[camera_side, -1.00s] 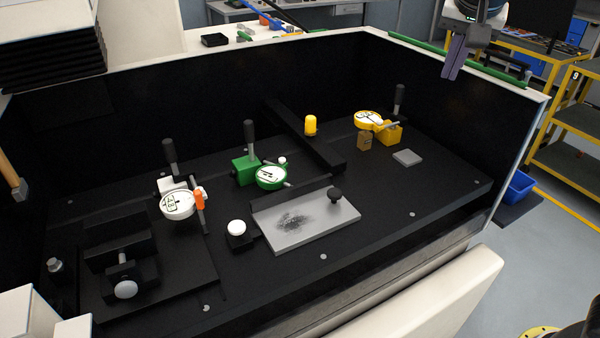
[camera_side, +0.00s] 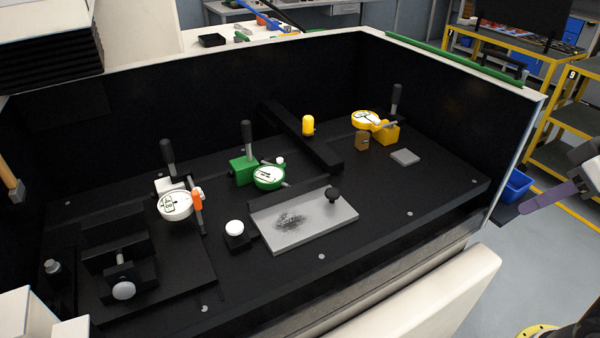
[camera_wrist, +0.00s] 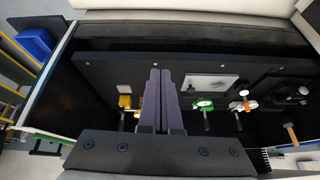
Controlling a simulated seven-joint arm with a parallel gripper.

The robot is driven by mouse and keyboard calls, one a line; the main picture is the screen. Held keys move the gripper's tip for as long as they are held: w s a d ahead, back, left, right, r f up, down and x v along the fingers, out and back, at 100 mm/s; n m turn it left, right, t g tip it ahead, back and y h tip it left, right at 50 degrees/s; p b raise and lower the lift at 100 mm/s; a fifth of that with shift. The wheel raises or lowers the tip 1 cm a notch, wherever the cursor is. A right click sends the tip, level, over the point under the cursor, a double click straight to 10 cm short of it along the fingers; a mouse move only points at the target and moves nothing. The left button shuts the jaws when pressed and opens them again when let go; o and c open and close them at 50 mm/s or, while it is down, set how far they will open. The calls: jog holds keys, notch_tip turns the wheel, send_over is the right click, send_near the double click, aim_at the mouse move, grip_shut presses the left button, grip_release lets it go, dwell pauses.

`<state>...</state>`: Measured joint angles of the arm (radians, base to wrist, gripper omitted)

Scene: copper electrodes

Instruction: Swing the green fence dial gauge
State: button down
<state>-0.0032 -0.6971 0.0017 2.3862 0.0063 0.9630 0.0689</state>
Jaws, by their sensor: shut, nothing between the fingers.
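The green dial gauge (camera_side: 269,177) has a round white face and sits beside a green block (camera_side: 242,170) with an upright black-handled lever (camera_side: 247,138). They stand near the middle of the black machine bed, behind the grey plate. The green gauge also shows right of my fingers in the wrist view (camera_wrist: 203,105). My gripper (camera_side: 526,206) is at the right edge of the side view, outside the machine's right wall and well away from the gauge. Its purple-grey fingers are shut together and empty, also seen in the wrist view (camera_wrist: 160,71).
A white gauge (camera_side: 175,206) with an orange part stands to the left and a yellow gauge (camera_side: 367,118) to the right, each with a lever. A grey plate (camera_side: 300,220) with a black knob lies in front. A black bar (camera_side: 300,138) crosses behind. Dark walls enclose the bed.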

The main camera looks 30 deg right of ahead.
jog(key=w+a+r+n+g+y, duration=0.1)
jog(key=w+a+r+n+y, duration=0.2)
jog(key=w, duration=0.8)
jog(key=w+a+r+n+y, duration=0.1)
jog(key=w+a+r+n, duration=0.2)
jog(key=w, duration=0.8)
jog(key=w+a+f+g+y, duration=0.1)
jog(key=w+a+f, duration=0.1)
jog(key=w+f, duration=0.65)
jog(key=w+a+f+g+y, duration=0.1)
jog(key=w+f, duration=0.4)
jog(key=w, duration=0.6)
jog(key=x, duration=0.9)
jog(key=shift+s+a, duration=0.1)
jog(key=shift+s, duration=0.3)
jog(key=shift+s+a+f, duration=0.15)
jog(key=shift+a+f, duration=0.05)
jog(key=shift+a, duration=0.35)
jog(key=shift+s+a+f, duration=0.15)
jog(key=shift+a+f, duration=0.05)
jog(key=shift+a, duration=0.35)
jog(key=shift+s+a+f, duration=0.15)
jog(key=shift+s+a, duration=0.1)
jog(key=shift+a, duration=0.6)
